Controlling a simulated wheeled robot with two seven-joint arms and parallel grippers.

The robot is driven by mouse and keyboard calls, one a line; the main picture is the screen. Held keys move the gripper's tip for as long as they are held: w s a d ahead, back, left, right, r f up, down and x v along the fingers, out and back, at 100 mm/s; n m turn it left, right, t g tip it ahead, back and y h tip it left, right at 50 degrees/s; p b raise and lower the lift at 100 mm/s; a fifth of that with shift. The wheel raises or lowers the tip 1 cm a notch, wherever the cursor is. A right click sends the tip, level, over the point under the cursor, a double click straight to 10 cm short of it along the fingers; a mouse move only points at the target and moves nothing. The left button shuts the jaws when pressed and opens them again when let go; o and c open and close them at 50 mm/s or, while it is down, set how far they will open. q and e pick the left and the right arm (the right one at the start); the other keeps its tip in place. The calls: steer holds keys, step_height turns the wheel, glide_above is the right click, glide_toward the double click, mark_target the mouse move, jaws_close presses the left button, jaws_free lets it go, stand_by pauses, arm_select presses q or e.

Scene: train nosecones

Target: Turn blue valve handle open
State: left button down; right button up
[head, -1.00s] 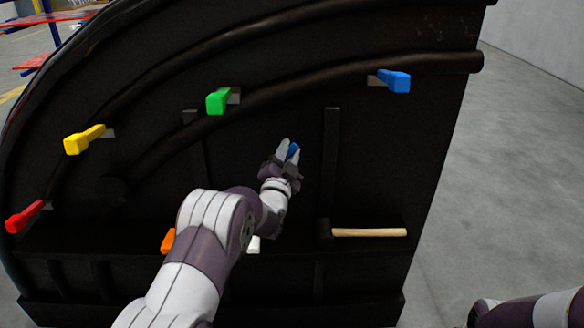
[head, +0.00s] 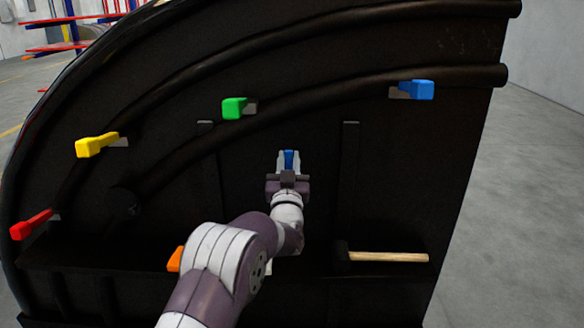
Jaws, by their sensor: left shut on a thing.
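My left gripper (head: 289,157) is in the middle of the head view, against the dark panel (head: 400,180) of the nosecone. It is shut on a blue handle (head: 289,162), which shows as a narrow upright blue strip between its two fingers. The fingers hide most of that handle and its mount. A second blue handle (head: 418,90) sticks out sideways from a grey mount at the upper right of the panel, away from the gripper. My right gripper is not in view.
A green handle (head: 235,108), a yellow handle (head: 95,145), a red handle (head: 30,224) and an orange one (head: 174,260) are on the panel. A hammer with a wooden handle (head: 388,257) lies on the ledge at lower right. Open floor (head: 530,220) is on the right.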

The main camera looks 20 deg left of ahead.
arm_select(q)
steer(key=shift+a+n, duration=0.1)
steer(key=shift+n, duration=0.2)
steer(key=c, duration=1)
jaws_free()
steer(key=p+v, duration=0.1)
steer(key=v, duration=1.1)
steer(key=shift+s, duration=0.35)
